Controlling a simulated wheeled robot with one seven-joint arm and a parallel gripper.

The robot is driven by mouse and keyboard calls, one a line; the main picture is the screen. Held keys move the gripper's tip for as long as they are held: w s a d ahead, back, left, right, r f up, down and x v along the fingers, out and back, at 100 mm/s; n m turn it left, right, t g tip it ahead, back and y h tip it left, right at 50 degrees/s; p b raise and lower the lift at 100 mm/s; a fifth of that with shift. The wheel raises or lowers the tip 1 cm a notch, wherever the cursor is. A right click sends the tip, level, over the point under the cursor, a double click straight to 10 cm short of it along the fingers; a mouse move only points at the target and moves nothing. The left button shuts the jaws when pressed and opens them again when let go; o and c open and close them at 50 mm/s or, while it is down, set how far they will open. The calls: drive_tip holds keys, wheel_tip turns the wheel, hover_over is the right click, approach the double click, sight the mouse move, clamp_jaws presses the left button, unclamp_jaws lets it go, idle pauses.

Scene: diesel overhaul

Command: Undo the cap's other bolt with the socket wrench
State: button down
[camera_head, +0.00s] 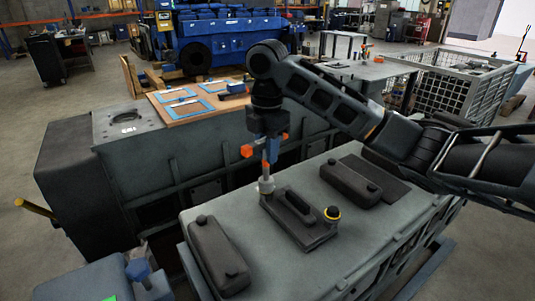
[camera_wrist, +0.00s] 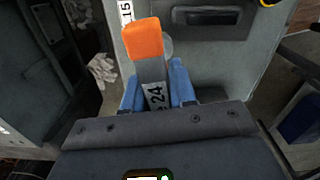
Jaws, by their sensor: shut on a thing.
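My gripper (camera_head: 271,148) has blue fingers, shut on the socket wrench, which has an orange end (camera_wrist: 143,38) and a shank marked "24" (camera_wrist: 155,96). The wrench's pale socket (camera_head: 266,185) points down at the left end of the dark middle cap (camera_head: 300,232). Whether it sits fully on a bolt there is hidden. At the cap's right end a bolt with a yellow ring (camera_head: 332,213) stands clear of the wrench. The cap (camera_wrist: 215,17) and part of the yellow ring (camera_wrist: 270,2) show at the top of the wrist view.
Two other dark covers flank the cap on the grey engine block, one at left (camera_head: 217,258) and one at right (camera_head: 351,183). A wooden board (camera_head: 207,104) with blue-framed sheets lies behind. A mesh crate (camera_head: 447,82) stands back right.

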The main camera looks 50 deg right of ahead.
drive_tip(key=n+b, duration=0.1)
drive_tip(key=n, duration=0.2)
drive_tip(key=n+b, duration=0.1)
drive_tip(key=n, duration=0.2)
drive_tip(key=shift+w+a+n, duration=0.15)
drive_tip(key=shift+n, duration=0.25)
drive_tip(key=n+b, duration=0.2)
drive_tip(key=n, duration=0.4)
drive_tip(key=shift+r+n, duration=0.1)
drive_tip(key=shift+n, duration=0.3)
drive_tip(key=shift+r, duration=0.1)
